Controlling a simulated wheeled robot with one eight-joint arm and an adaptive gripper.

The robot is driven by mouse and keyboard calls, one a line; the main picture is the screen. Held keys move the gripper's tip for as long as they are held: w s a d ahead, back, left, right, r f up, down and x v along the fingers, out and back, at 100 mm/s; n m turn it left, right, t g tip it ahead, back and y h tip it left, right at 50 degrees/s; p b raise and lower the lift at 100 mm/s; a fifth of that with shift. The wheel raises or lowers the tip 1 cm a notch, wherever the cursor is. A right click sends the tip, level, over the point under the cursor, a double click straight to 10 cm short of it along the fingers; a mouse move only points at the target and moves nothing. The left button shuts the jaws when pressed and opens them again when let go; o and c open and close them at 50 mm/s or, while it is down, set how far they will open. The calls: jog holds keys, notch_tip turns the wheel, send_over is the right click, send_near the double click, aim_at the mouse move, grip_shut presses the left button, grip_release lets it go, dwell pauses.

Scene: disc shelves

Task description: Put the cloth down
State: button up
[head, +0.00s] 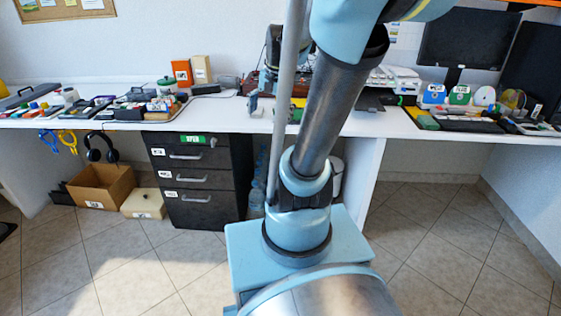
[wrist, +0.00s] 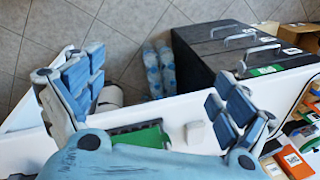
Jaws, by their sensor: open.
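My gripper (wrist: 155,80) is open in the wrist view, with its blue padded fingers wide apart and nothing between them. In the head view my gripper (head: 268,102) is small and partly hidden behind my arm, over the white desk. A flat green piece (wrist: 140,136) with a dark edge lies on the desk below the fingers in the wrist view. It may be the cloth, but I cannot tell for sure. Its near side is hidden by my gripper's body.
The white desk (head: 223,112) runs along the wall. A dark drawer cabinet (head: 197,178) and water bottles (wrist: 160,70) stand below it. A cardboard box (head: 99,188) sits on the floor.

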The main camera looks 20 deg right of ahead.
jog(key=s+f+n+h, duration=0.1)
jog(key=s+f+n, duration=0.7)
jog(key=s, duration=0.5)
jog(key=shift+d+f+t, duration=0.3)
jog(key=shift+d+f, duration=0.1)
jog(key=shift+f, duration=0.55)
jog(key=shift+o, duration=0.4)
jog(key=shift+s, duration=0.1)
jog(key=w+d+r+m+y, duration=0.1)
jog(key=w+r+m, duration=0.4)
jog(key=w, duration=0.4)
jog(key=w+r+m+y, duration=0.1)
jog(key=w+r+m, duration=0.45)
jog(key=w, duration=0.45)
jog(key=w+d+r+m+y, duration=0.1)
jog(key=w+r+m, duration=0.45)
jog(key=w, duration=0.35)
jog(key=m, duration=0.6)
send_over(258, 110)
jog(key=d, duration=0.2)
jog(key=shift+g+y, duration=0.4)
jog(key=f, duration=1.1)
jog(key=shift+s+a, duration=0.15)
jog(key=shift+s, duration=0.15)
jog(key=shift+w+x, duration=0.1)
jog(key=shift+x, duration=1.2)
jog(key=shift+w+x, duration=0.15)
jog(key=shift+x, duration=1.2)
